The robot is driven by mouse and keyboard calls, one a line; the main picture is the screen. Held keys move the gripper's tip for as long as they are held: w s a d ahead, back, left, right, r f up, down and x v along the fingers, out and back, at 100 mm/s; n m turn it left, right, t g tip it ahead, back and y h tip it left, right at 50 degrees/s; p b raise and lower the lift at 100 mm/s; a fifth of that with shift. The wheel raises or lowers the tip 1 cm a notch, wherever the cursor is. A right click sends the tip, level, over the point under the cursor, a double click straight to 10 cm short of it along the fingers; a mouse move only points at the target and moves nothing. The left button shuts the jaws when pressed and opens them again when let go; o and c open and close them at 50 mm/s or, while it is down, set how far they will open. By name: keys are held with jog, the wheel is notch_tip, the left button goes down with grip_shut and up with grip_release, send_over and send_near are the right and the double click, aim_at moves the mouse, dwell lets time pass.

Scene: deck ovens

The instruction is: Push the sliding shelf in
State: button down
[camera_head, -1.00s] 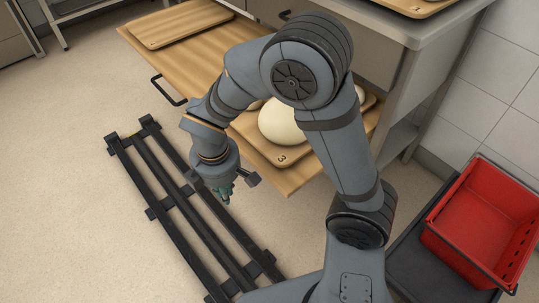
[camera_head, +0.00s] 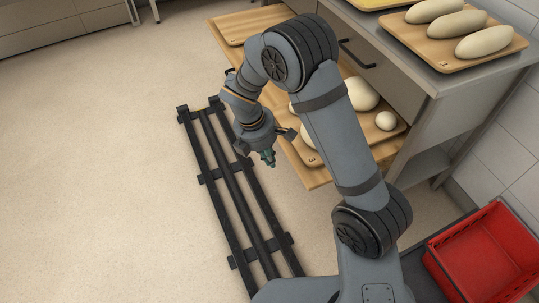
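The sliding shelf (camera_head: 318,179) is a wooden board pulled out from under the steel worktop. A board numbered 3 (camera_head: 318,160) lies on its near end with pale dough pieces (camera_head: 361,94); another board (camera_head: 250,24) lies on its far end. My arm crosses in front and hides the middle of the shelf. My gripper (camera_head: 270,163) points down beside the shelf's outer edge, over the floor side, and looks empty. Its fingers are small and dark, and I cannot tell whether they are open. I cannot tell whether it touches the shelf.
The worktop (camera_head: 410,55) carries a board with several long loaves (camera_head: 470,22). A closed drawer with a black handle (camera_head: 357,54) is under it. A red crate (camera_head: 487,257) stands at lower right. My dark rail runs along the floor; the floor at left is clear.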

jog(key=w+d+f+b, duration=0.1)
jog(key=d+f, duration=0.3)
jog(key=shift+w+d+f+b, duration=0.25)
jog(key=shift+w+d+b, duration=0.05)
jog(key=shift+w+d, duration=0.1)
jog(key=shift+d, duration=0.1)
